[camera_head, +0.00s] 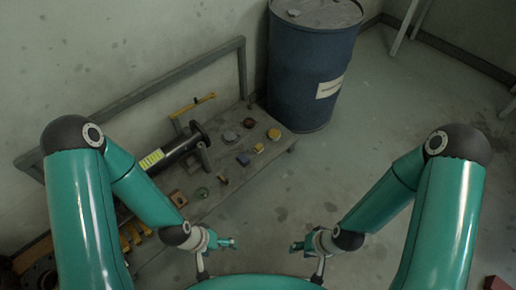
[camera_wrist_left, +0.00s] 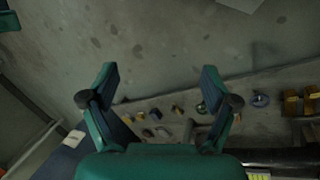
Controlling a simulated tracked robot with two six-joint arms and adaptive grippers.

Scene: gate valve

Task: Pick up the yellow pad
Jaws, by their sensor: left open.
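Small yellow pieces lie on the low grey bench (camera_head: 225,190). A rounded yellow one (camera_head: 274,133) is near the bench's far end, and a darker yellow block (camera_head: 259,147) is just nearer. I cannot tell for sure which is the pad. In the left wrist view yellow pieces also show, one near the left finger (camera_wrist_left: 127,118) and one near the middle (camera_wrist_left: 178,110). My left gripper (camera_head: 229,242) is open and empty, in front of the bench and apart from the pieces. Its two fingers are spread in the wrist view (camera_wrist_left: 160,95). My right gripper (camera_head: 297,246) is over the floor, its fingers too small to judge.
A dark cylinder with a yellow label (camera_head: 175,152) lies along the bench. A blue drum (camera_head: 305,75) stands beyond the bench's far end. Other small dark parts lie around the yellow pieces. The floor at right is open.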

